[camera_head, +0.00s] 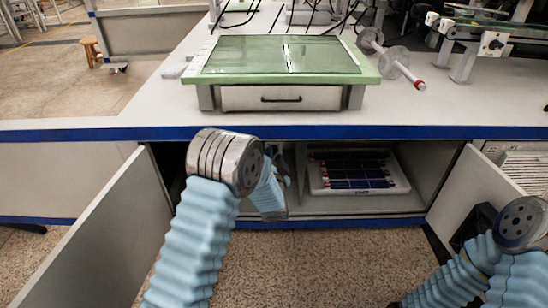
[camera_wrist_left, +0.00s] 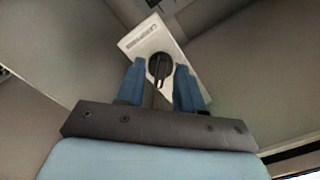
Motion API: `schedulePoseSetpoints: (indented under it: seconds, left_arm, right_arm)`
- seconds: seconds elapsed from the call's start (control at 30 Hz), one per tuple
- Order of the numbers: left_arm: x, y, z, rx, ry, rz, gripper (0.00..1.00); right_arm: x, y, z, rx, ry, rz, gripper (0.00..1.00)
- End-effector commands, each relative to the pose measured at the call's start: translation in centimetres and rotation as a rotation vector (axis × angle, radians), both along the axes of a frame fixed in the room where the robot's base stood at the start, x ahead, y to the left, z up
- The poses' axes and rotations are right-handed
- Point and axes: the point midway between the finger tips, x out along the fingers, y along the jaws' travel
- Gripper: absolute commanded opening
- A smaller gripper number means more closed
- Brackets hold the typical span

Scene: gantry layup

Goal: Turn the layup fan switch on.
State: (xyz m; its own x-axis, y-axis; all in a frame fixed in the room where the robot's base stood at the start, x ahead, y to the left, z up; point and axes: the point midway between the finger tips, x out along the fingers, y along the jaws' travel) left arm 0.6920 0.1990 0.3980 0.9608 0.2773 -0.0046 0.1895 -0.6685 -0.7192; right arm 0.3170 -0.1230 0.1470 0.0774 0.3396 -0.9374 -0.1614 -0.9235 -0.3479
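The fan switch is a white plate (camera_wrist_left: 147,36) with printed lettering and a round black rotary knob (camera_wrist_left: 160,67), seen in the left wrist view. The plate looks tilted in that view, and the knob's grip bar runs roughly up and down. My left gripper (camera_wrist_left: 159,68) has its two blue fingers apart, with the knob showing in the gap between them. I cannot tell whether the fingertips touch it. In the head view my left arm bends into the open cabinet under the bench, and the switch is hidden there.
The cabinet's left door (camera_head: 112,225) and right door (camera_head: 468,190) stand open. A white tray (camera_head: 400,187) with dark panels sits inside on the right. On the bench (camera_head: 150,100) above is a green-topped box (camera_head: 284,58) with a drawer.

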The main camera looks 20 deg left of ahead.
Motion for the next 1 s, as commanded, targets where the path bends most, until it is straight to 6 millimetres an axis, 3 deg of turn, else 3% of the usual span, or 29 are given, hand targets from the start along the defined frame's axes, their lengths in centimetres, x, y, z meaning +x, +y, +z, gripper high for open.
schedulePoseSetpoints:
  seconds: [0.37,0.47,0.8,1.0]
  left_arm:
    - [-0.7,-0.3,0.1,-0.001,-0.001,-0.002,0.37]
    - [-2.2,-0.8,0.2,0.0,0.0,-0.003,0.37]
    - [-10.1,-3.0,0.1,0.001,0.001,-0.002,0.37]
    - [-12.7,-3.7,0.1,0.0,-0.001,-0.001,0.37]
  right_arm:
    - [0.0,0.0,0.1,0.0,0.0,0.0,0.43]
    - [0.0,0.0,0.4,0.0,0.001,0.0,0.43]
    - [0.0,0.0,1.0,0.0,0.002,0.001,0.43]
    - [-0.1,0.0,1.1,0.0,0.002,0.002,0.43]
